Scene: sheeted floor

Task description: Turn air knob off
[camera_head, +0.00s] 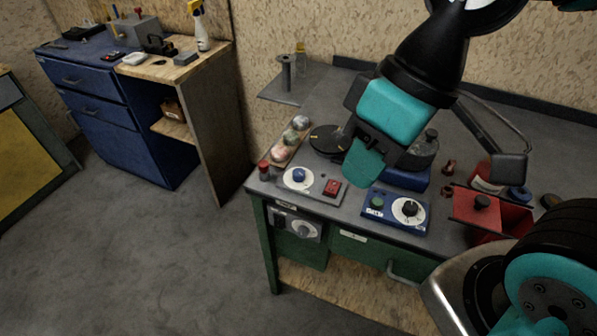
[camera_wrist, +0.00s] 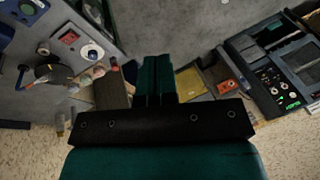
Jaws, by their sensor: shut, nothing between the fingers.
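Three panels with knobs are at the bench; their labels are too small to read, so I cannot tell which knob is for air. A grey panel (camera_head: 315,190) on the bench has a blue knob (camera_head: 299,174) and a red switch (camera_head: 332,187). A blue panel (camera_head: 391,224) has a black knob (camera_head: 410,208) and a green button. A front-mounted panel below the bench edge has a grey knob (camera_head: 303,230). My gripper (camera_head: 358,172) is above the bench behind the panels, shut and empty. Its shut fingers (camera_wrist: 157,78) show in the wrist view, apart from the blue knob (camera_wrist: 92,51).
A round black plate (camera_head: 326,139), a tray of coloured balls (camera_head: 290,139) and a red box (camera_head: 487,209) are on the green bench. A blue drawer cabinet (camera_head: 120,120) and a wooden side bench stand at the left. The floor (camera_head: 180,260) before the bench is clear.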

